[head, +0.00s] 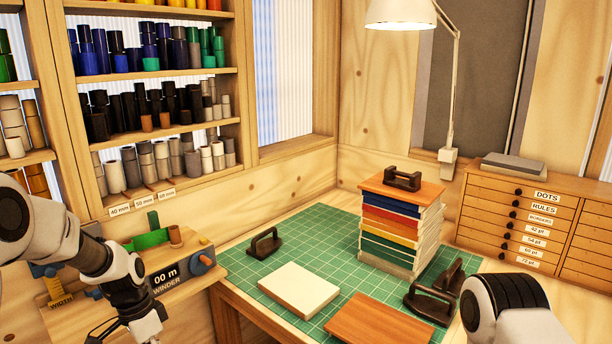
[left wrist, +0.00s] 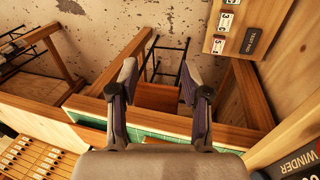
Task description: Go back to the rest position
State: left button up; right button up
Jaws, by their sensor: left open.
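My left arm comes in from the left in the head view, in front of the winder (head: 178,270). My left gripper (head: 140,326) hangs at the bottom edge of that view, partly cut off. In the left wrist view my left gripper (left wrist: 158,86) has its two fingers spread apart, with nothing between them. Beyond the fingers are wooden frames and a speckled wall. A white and black part of my right arm shows at the bottom right of the head view; its gripper is not visible.
A green cutting mat (head: 315,242) covers the table. It bears a stack of books (head: 398,232), a white block (head: 299,290), a brown board (head: 378,326) and black-handled tools (head: 265,245). A lamp (head: 400,14) hangs above. Foil roll shelves (head: 155,75) stand left, drawers (head: 520,225) right.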

pick_arm(q)
jog(key=s+d+f+g+b, duration=0.1)
jog(key=s+f, duration=0.3)
jog(key=f, duration=0.3)
jog(key=s+d+f+g+b, duration=0.1)
jog(key=s+f, duration=0.4)
jog(key=f, duration=0.3)
jog(key=s+d+f+n+y+b, duration=0.15)
jog(key=s+f, duration=0.25)
jog(key=s, duration=0.4)
jog(key=s+f+n+b, duration=0.1)
jog(key=s+f+n, duration=0.2)
jog(key=s+f, duration=0.35)
jog(key=s+d+f+n+y+b, duration=0.1)
jog(key=s+f+n, duration=0.15)
jog(key=s, duration=0.75)
jog(key=w+n+t, duration=0.1)
jog(key=w, duration=0.1)
jog(key=w+t, duration=0.2)
jog(key=shift+w+a+n, duration=0.1)
jog(key=shift+w+n, duration=0.2)
jog(key=shift+n, duration=0.1)
